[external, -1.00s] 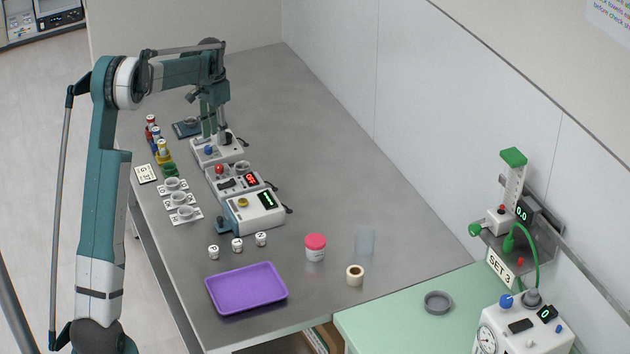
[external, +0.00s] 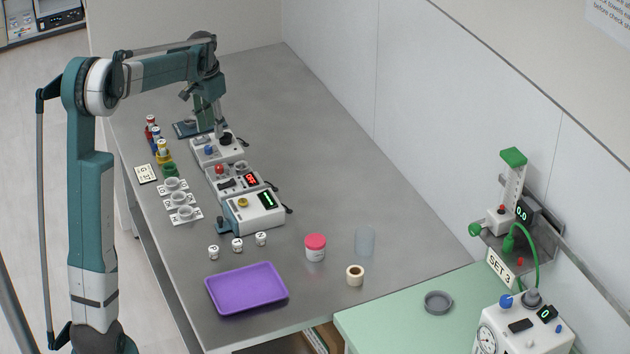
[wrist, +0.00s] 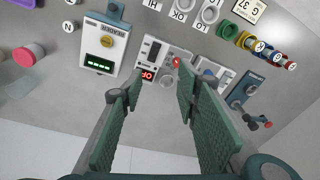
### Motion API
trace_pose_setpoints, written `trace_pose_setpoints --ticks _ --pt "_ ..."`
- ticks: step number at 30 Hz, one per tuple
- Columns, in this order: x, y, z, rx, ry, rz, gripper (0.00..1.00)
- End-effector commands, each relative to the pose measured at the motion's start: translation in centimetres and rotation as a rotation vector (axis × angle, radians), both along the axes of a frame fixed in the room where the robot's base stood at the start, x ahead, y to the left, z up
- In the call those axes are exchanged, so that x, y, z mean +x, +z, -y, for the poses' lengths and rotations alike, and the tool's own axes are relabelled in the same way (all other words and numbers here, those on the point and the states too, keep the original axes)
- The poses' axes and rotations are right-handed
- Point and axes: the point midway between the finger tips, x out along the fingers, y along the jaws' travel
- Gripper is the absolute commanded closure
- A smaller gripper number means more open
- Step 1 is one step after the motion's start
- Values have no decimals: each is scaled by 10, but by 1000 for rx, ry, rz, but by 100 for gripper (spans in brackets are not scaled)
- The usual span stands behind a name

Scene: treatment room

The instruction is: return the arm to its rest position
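My gripper (external: 208,122) hangs over the far part of the grey steel table (external: 330,150), above the row of devices, with my arm reaching across from the left. In the wrist view its two green-padded fingers (wrist: 157,84) stand apart with nothing between them, so it is open and empty. The device with the red button (wrist: 167,68) shows beyond the fingertips. In the external view the fingers partly cover the table behind them, and their height above the devices is hard to judge.
Near the gripper stand a white device with a blue knob (external: 218,149) and several coloured-cap vials (external: 155,135). A reader box (external: 255,213), purple tray (external: 246,288), pink-lidded jar (external: 315,248) and clear cup (external: 365,241) are nearer. The table's right part is clear.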

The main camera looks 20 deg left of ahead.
Motion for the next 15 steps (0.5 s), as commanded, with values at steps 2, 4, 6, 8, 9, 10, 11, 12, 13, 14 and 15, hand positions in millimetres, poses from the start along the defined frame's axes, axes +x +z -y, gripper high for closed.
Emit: trace_pose_setpoints --ticks 2,4,6,8,9,10,11,12,13,14,15 --pt "-14 10 5 0 12 15 68" --pt "-25 18 9 -1 23 28 68" --pt "-36 26 12 -1 34 42 68" --pt "-46 32 15 -2 43 54 68" --pt "-53 35 18 -2 49 61 68" --pt "-58 38 19 -3 54 67 68" --pt "-63 41 21 -3 59 73 68" --pt "-69 45 23 -5 66 81 68" --pt "-74 47 25 -5 70 87 68" --pt "-80 49 26 -6 74 91 68" --pt "-86 53 28 -7 80 99 68"
